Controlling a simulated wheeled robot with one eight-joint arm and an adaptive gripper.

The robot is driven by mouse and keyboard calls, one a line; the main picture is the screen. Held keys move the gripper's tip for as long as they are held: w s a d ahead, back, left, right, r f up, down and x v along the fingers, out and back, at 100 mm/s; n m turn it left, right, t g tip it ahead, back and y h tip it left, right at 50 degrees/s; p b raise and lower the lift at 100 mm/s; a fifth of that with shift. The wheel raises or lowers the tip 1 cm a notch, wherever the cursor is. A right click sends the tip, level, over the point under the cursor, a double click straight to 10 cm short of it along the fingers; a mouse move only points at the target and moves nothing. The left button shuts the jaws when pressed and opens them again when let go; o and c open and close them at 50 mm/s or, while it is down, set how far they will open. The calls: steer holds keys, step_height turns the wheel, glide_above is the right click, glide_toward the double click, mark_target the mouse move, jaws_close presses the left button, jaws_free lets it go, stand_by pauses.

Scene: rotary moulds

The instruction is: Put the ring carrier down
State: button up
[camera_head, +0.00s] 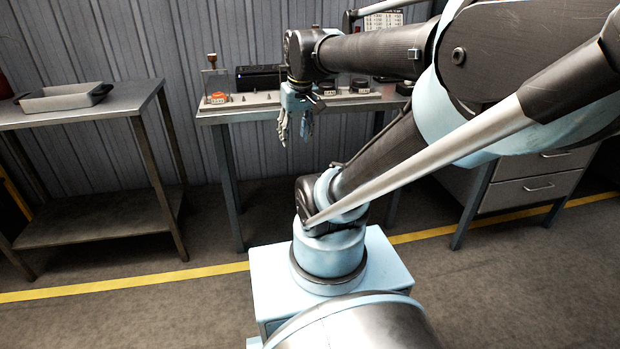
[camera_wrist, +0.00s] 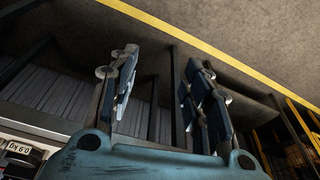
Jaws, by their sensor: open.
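My gripper (camera_head: 294,137) hangs with its fingers pointing down in front of the back workbench's front edge. In the wrist view my gripper (camera_wrist: 160,75) shows its fingers spread wide apart, with nothing between them. I cannot tell for sure which thing is the ring carrier. On the bench stand an orange round piece (camera_head: 218,97) on the left and two dark round pieces, one (camera_head: 333,89) just right of my gripper and one (camera_head: 360,86) further right. My gripper touches none of these visibly. My arm hides part of the bench top.
The back workbench (camera_head: 240,115) also holds a black box (camera_head: 258,77) and small pegs. A steel table (camera_head: 130,98) at left carries a grey tray (camera_head: 65,97), with bare surface beside it. A drawer cabinet (camera_head: 530,187) stands at right. A yellow line (camera_head: 120,284) crosses the floor.

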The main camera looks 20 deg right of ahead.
steer(key=s+d+f+m, duration=0.2)
steer(key=s+f, duration=0.6)
steer(key=f, duration=0.2)
steer(key=shift+d+f+h, duration=0.25)
steer(key=shift+h, duration=0.05)
